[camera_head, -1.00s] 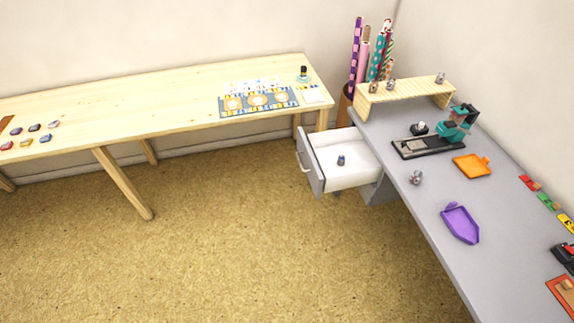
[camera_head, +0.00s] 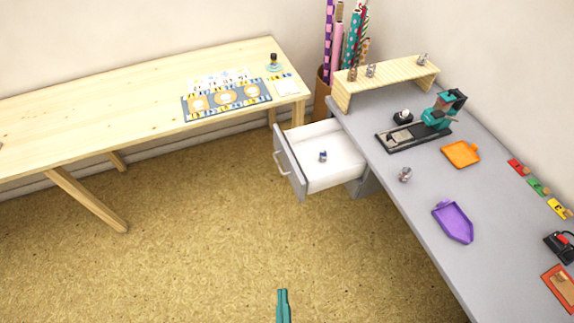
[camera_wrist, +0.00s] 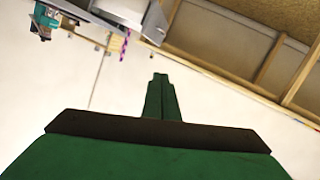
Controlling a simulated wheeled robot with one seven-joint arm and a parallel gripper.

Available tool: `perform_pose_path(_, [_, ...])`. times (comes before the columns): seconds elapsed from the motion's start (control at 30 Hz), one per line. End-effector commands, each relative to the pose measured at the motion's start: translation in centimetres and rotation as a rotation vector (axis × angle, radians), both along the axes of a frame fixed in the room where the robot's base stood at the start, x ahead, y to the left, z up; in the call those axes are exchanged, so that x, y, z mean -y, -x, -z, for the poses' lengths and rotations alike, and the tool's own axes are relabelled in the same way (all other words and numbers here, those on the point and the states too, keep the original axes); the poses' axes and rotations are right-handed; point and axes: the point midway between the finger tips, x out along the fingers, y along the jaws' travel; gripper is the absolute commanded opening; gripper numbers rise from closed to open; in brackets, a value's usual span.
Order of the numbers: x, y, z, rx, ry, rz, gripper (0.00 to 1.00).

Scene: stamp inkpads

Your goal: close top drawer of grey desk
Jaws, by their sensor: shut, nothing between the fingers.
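The top drawer (camera_head: 334,169) of the grey desk (camera_head: 408,225) is pulled out to the left, with its grey front panel and handle (camera_head: 281,166) facing left. A small dark blue and grey item (camera_head: 323,156) lies inside on the white drawer floor. My gripper (camera_head: 283,292) shows at the bottom of the head view, over the floor, in front of and well apart from the drawer. Its fingers also show in the wrist view (camera_wrist: 160,78), pressed together and empty. In the wrist view the desk appears inverted at the upper left.
A wooden table (camera_head: 130,105) stands at the left, with a patterned mat (camera_head: 216,108) on it. A bin (camera_head: 321,95) of wrapping rolls is behind the drawer. The desk holds a wooden riser (camera_head: 385,82), orange tray (camera_head: 461,154) and purple tray (camera_head: 453,222). The floor before the drawer is clear.

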Motion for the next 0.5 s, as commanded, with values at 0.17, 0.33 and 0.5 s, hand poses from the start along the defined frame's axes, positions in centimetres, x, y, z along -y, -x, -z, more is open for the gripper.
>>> perform_pose_path(0.17, [-0.4, -5.5, 4.3, 0.047, 0.223, -0.053, 0.00])
perform_pose_path(0.33, [-0.6, -11.4, 7.5, 0.086, 0.440, -0.093, 0.00])
perform_pose_path(0.5, [-0.3, -17.9, 9.8, 0.120, 0.658, -0.119, 0.00])
